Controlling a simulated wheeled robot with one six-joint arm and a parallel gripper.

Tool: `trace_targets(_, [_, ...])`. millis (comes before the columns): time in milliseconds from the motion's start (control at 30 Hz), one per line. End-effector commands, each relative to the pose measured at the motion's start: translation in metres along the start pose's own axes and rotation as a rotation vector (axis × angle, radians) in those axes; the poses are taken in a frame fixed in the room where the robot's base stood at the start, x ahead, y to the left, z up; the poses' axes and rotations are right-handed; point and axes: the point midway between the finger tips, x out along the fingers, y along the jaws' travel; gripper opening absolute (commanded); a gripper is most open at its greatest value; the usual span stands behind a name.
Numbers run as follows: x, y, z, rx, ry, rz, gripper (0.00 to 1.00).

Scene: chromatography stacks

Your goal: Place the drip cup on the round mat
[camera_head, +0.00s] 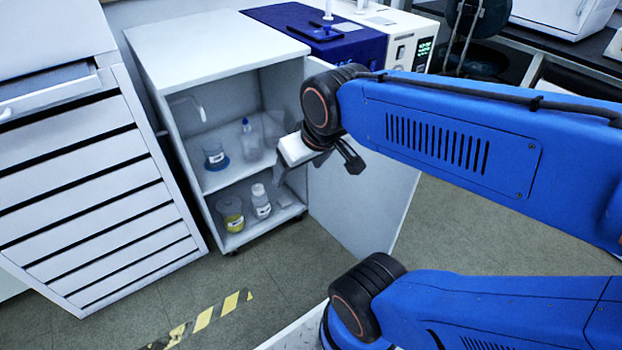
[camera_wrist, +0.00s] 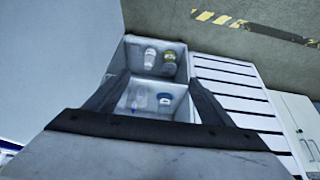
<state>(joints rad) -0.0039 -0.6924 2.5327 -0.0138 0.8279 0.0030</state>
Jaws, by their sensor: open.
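No drip cup or round mat can be told for certain. A clear beaker-like vessel (camera_head: 213,155) with blue at its base stands on the upper shelf of the open cabinet; whether the blue is liquid or a mat is unclear. It also shows in the wrist view (camera_wrist: 165,98). A clear bottle with a blue-violet tip (camera_head: 249,142) stands to its right. My gripper (camera_wrist: 157,80) is open and empty, in front of the cabinet and apart from the vessels. Both dark fingers show in the wrist view, with the shelves beyond them.
The lower shelf holds a vessel with yellow contents (camera_head: 230,213) and a white bottle (camera_head: 261,202). The cabinet door (camera_head: 360,205) stands open to the right, beside my gripper. A drawer unit (camera_head: 90,190) is at left. The cabinet top (camera_head: 205,45) has clear room.

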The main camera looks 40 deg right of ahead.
Motion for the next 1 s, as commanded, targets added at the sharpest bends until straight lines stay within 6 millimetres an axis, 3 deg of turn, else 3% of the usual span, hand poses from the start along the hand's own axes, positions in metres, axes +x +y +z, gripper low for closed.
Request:
trace_targets(100, [-0.015, -0.001, 0.024, 0.004, -0.032, -0.005, 0.75])
trace_targets(233, [-0.022, -0.002, 0.037, 0.006, -0.055, -0.008, 0.75])
trace_targets(800, [-0.023, -0.002, 0.039, 0.006, -0.060, -0.009, 0.75])
trace_targets(867, [-0.023, -0.002, 0.039, 0.006, -0.060, -0.009, 0.66])
trace_targets(1000, [-0.023, -0.002, 0.039, 0.006, -0.060, -0.009, 0.32])
